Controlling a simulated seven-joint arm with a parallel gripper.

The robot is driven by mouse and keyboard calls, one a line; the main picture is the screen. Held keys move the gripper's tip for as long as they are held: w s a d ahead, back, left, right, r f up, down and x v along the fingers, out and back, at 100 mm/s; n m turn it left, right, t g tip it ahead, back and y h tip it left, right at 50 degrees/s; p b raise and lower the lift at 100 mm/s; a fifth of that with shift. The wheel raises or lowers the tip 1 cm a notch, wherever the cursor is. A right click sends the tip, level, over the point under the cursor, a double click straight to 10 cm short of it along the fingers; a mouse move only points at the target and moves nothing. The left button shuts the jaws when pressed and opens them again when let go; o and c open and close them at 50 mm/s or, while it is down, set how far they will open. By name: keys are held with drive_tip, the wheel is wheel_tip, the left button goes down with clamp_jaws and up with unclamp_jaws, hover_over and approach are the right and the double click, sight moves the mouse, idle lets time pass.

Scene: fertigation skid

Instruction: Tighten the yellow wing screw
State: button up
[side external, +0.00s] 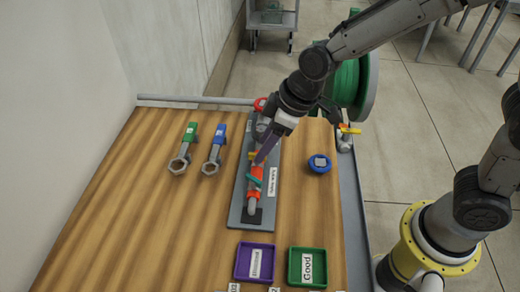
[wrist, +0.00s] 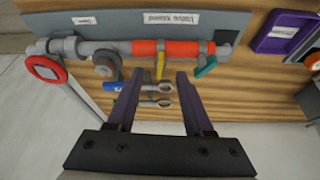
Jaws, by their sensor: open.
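The yellow wing screw (wrist: 160,66) sticks out from the grey and orange pipe assembly (wrist: 145,48) on a grey plate (wrist: 90,16). It also shows in the side external view (side external: 252,155), partly hidden by my fingers. My gripper (wrist: 153,77) is open and empty. In the side external view my gripper (side external: 264,152) is just over the pipe beside the screw. I cannot tell whether a finger touches it.
A teal handle (wrist: 206,66) is on the same pipe, close to the right finger. Green (side external: 186,148) and blue (side external: 214,150) wrenches, a blue round part (side external: 319,164), and purple (side external: 240,276) and green (side external: 292,279) trays surround the plate.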

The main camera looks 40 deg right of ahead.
drive_tip(key=shift+x, duration=1.5)
clamp_jaws()
